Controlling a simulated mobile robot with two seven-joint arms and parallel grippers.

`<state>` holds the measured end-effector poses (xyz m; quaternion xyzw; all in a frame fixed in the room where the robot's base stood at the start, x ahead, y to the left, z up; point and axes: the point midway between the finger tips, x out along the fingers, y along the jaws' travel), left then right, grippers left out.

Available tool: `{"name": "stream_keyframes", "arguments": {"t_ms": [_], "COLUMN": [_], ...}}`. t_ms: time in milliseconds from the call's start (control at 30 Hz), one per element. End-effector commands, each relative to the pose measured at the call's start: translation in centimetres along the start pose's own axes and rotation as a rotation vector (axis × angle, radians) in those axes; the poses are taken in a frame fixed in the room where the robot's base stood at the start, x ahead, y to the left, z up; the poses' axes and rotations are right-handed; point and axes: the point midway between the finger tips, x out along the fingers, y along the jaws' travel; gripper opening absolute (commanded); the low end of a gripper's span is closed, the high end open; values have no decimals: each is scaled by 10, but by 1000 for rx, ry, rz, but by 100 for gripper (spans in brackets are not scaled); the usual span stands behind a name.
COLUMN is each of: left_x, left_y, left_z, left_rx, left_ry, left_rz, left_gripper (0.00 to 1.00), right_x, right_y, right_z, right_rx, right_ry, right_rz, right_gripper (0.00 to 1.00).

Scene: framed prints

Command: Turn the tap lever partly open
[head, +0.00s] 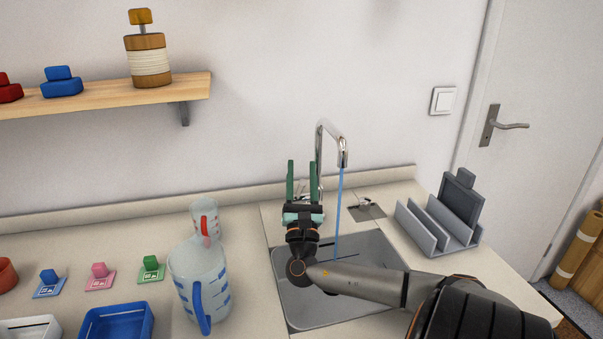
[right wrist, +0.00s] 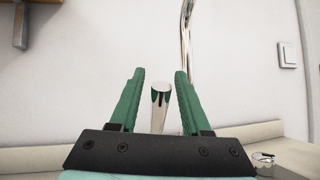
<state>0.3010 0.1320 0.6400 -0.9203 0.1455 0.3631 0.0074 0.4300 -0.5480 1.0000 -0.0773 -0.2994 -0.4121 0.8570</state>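The chrome tap (head: 320,150) stands behind the sink (head: 345,300), its spout arching up and over. A thin blue stream of water (head: 338,215) runs from the spout down to the sink. My right gripper (head: 304,178) is open beside the tap, its green fingers pointing up. In the right wrist view a shiny chrome piece that looks like the tap lever (right wrist: 159,118) stands between the open fingers (right wrist: 159,85), with a gap on both sides. The fingers and gripper body partly hide the tap base in the head view. My left gripper is not in view.
A measuring jug (head: 200,285) stands left of the sink. A grey rack (head: 437,230) stands to the right. A blue tray (head: 118,322) and small coloured pieces lie on the left counter. A wooden shelf (head: 105,97) is on the wall.

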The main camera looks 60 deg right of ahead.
Motion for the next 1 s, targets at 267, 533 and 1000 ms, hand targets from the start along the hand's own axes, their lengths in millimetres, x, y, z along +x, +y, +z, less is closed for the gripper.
{"name": "stream_keyframes", "arguments": {"t_ms": [267, 533, 1000], "left_x": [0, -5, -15], "left_y": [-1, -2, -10], "left_z": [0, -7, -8], "left_rx": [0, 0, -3], "left_ry": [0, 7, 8], "left_rz": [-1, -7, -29], "left_gripper": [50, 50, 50], "right_x": [1, 18, -8], "right_y": [0, 5, 16], "right_z": [1, 35, 133], "right_rx": [1, 4, 5], "right_ry": [0, 1, 4], "right_rz": [0, 2, 1], "right_gripper": [48, 48, 48]}}
